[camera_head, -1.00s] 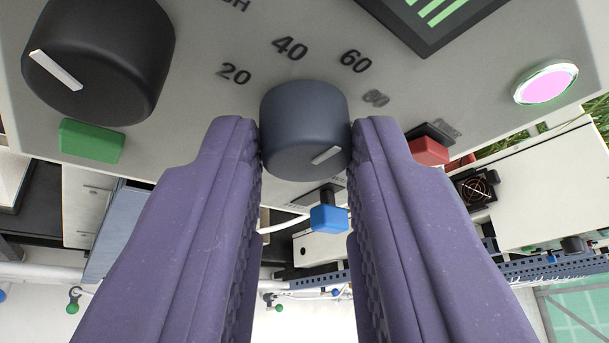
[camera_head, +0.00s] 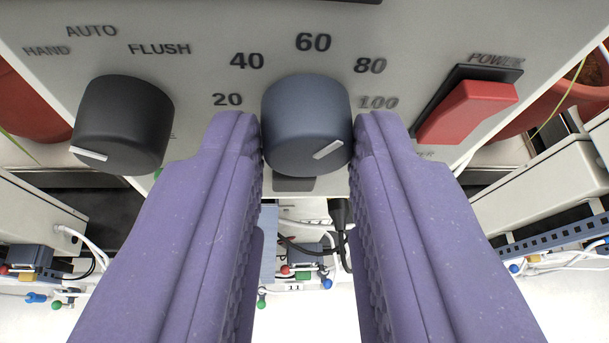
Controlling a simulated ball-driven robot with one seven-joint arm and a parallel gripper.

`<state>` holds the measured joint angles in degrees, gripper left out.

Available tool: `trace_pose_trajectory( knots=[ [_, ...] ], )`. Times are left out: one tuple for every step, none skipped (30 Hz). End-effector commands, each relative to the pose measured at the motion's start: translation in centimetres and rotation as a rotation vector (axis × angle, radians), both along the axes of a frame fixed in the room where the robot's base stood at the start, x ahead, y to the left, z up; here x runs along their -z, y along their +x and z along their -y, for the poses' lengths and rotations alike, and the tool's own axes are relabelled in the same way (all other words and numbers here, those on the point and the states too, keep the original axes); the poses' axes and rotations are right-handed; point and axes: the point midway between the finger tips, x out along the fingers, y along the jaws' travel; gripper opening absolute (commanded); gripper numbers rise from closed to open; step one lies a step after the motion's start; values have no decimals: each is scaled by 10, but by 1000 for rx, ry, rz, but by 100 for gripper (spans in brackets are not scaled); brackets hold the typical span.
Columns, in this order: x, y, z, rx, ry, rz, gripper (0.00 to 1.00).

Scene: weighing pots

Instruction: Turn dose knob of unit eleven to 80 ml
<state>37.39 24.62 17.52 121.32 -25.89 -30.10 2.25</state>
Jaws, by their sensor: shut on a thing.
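The dose knob (camera_head: 305,115) is dark blue-grey with a white pointer mark. It stands on a pale panel (camera_head: 210,20), ringed by the numbers 20, 40, 60, 80 and 100. Its mark slants up to the right, toward the 80 and 100 side; the exact value is hard to read at this angle. My gripper (camera_head: 307,145) is shut on the knob, one purple finger on each side. The right finger lies close below the 100. A small tag reading 11 (camera_head: 294,288) shows below, between the fingers.
A black mode knob (camera_head: 123,125) with HAND, AUTO and FLUSH labels is left of my gripper. A red power switch (camera_head: 468,112) is at right. Cables (camera_head: 340,235) hang below the panel. Red pots (camera_head: 30,105) stand behind it at both sides.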

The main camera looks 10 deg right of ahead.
Motion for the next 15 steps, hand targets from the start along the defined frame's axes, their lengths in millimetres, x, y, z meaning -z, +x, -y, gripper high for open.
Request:
trace_pose_trajectory(
  knots=[
    [-7, 0, 2, 2, 31, -1, 0],
    [-7, 0, 2, 2, 50, -1, 0],
    [-6, 0, 2, 3, 75, -2, 0],
    [-6, 0, 2, 2, 90, -3, 0],
    [-6, 0, 2, 3, 106, -2, 0],
    [-6, 0, 2, 2, 125, -2, 0],
    [-5, 1, 2, 2, 137, -2, 0],
    [-5, 1, 2, 2, 148, -2, 0],
    [-4, 0, 3, 3, 163, -3, 0],
    [-4, 1, 3, 3, 172, -3, 0],
    [-4, 1, 3, 3, 179, -3, 0],
    [-3, 1, 3, 3, 188, -3, 0],
    [-3, 1, 3, 2, 194, -3, 0],
    [-3, 1, 3, 3, 200, -3, 0],
    [-2, 1, 3, 3, 205, -3, 0]
  ],
)
